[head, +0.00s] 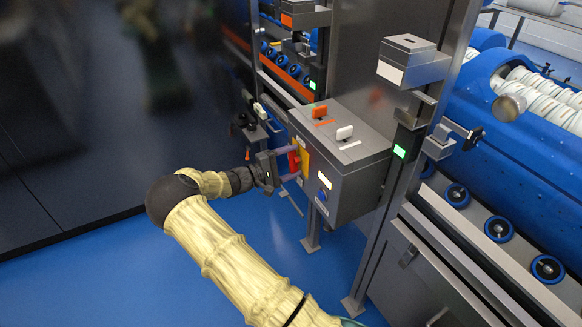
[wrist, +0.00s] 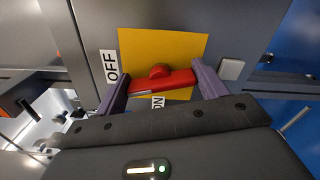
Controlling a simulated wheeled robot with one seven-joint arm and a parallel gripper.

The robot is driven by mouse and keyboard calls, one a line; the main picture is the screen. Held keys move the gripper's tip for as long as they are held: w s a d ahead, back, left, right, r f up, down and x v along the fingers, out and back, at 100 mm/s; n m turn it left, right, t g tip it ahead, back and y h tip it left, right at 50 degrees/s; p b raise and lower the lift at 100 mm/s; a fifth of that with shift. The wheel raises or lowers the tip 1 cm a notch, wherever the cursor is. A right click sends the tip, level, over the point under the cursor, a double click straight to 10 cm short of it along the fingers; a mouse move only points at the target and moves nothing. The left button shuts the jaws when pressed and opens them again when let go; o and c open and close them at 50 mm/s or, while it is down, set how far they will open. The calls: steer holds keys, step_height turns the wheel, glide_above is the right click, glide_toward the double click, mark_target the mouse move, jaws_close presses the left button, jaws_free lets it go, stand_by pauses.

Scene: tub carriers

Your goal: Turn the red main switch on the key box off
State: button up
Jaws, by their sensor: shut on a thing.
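The grey key box (head: 345,165) stands on posts at the middle of the head view. The red main switch (head: 293,161) sits on a yellow plate (head: 303,155) on its left-hand face. In the wrist view the red switch handle (wrist: 160,84) lies nearly level across the picture. An OFF label (wrist: 110,67) is at its left, and an ON label (wrist: 158,103) is below it, partly hidden by my gripper. My gripper (wrist: 162,87) is shut on the handle, one finger at each end. It also shows in the head view (head: 284,165).
An orange knob (head: 319,112) and a white knob (head: 344,132) are on the box's top. A blue button (head: 322,196) is on its front. A metal post and blue rollered machine (head: 480,150) stand at right. The blue floor at left is clear.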

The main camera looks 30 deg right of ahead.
steer(key=shift+f+m+b, duration=0.1)
steer(key=shift+m+b, duration=0.85)
steer(key=shift+m, duration=0.75)
steer(key=o, duration=1)
steer(key=shift+c, duration=0.2)
steer(key=a, duration=1.7)
steer(key=shift+s+a+p, duration=0.25)
steer(key=shift+s+p, duration=0.05)
steer(key=shift+p, duration=0.15)
